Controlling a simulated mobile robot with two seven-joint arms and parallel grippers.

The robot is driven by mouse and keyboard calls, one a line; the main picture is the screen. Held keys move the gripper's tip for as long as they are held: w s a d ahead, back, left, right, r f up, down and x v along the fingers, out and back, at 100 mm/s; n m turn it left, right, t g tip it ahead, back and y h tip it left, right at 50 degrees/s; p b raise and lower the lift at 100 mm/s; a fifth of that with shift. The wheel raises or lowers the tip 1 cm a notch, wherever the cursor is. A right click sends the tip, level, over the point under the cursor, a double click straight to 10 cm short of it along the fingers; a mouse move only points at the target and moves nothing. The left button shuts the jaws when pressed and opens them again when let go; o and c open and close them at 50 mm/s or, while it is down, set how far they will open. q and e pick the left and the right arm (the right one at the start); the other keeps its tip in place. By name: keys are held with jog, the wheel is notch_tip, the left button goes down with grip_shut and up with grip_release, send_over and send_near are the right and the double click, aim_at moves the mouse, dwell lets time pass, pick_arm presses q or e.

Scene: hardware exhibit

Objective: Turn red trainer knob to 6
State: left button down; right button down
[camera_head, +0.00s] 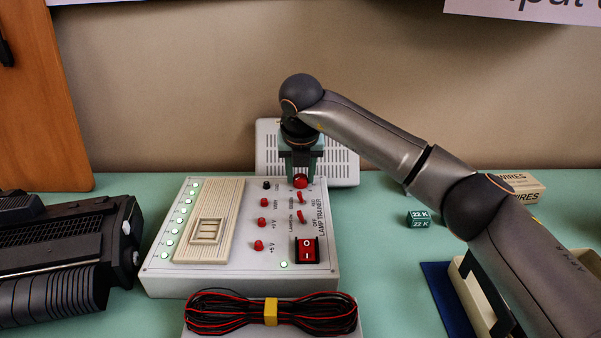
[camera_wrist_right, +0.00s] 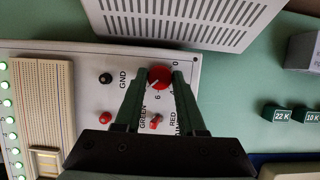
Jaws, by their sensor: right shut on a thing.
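The lamp trainer (camera_head: 210,270) is a pale box on the green table. Its round red knob (camera_head: 300,181) sits at the top right of the panel and also shows in the wrist view (camera_wrist_right: 159,77). My right gripper (camera_head: 300,170) points down over the knob. In the wrist view its two fingers (camera_wrist_right: 159,82) are on either side of the knob, shut on it. A 0 and a 6 are legible beside the knob. A pale pointer mark shows on it, but I cannot tell which number it meets. My left gripper is not in view.
Red toggle switches (camera_head: 300,217) and a red rocker switch (camera_head: 307,250) sit below the knob. A white vented box (camera_head: 345,165) stands behind. Coiled wires (camera_head: 225,312) lie in front, a black device (camera_head: 60,265) at left. A 22 K block (camera_head: 419,219) is at right.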

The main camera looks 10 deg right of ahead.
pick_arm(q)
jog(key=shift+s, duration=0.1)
pick_arm(e)
jog(key=shift+r+n+y, duration=0.1)
jog(key=shift+n+y, duration=0.2)
jog(key=shift+n, duration=0.3)
jog(key=shift+d+n+y+p, duration=0.15)
jog(key=shift+n+y+p, duration=0.4)
jog(key=shift+n, duration=0.65)
jog(key=n+y+p, duration=0.1)
jog(key=n, duration=0.2)
jog(key=shift+n+p, duration=0.3)
jog(key=shift+p, duration=0.05)
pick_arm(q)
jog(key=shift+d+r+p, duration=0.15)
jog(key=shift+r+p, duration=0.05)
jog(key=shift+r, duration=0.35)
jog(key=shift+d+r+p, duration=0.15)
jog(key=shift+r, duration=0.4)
pick_arm(e)
jog(key=shift+w+d+n+y, duration=0.1)
jog(key=shift+n+y, duration=0.25)
jog(key=shift+n, duration=0.35)
jog(key=shift+g, duration=0.3)
jog(key=c, duration=0.5)
grip_release()
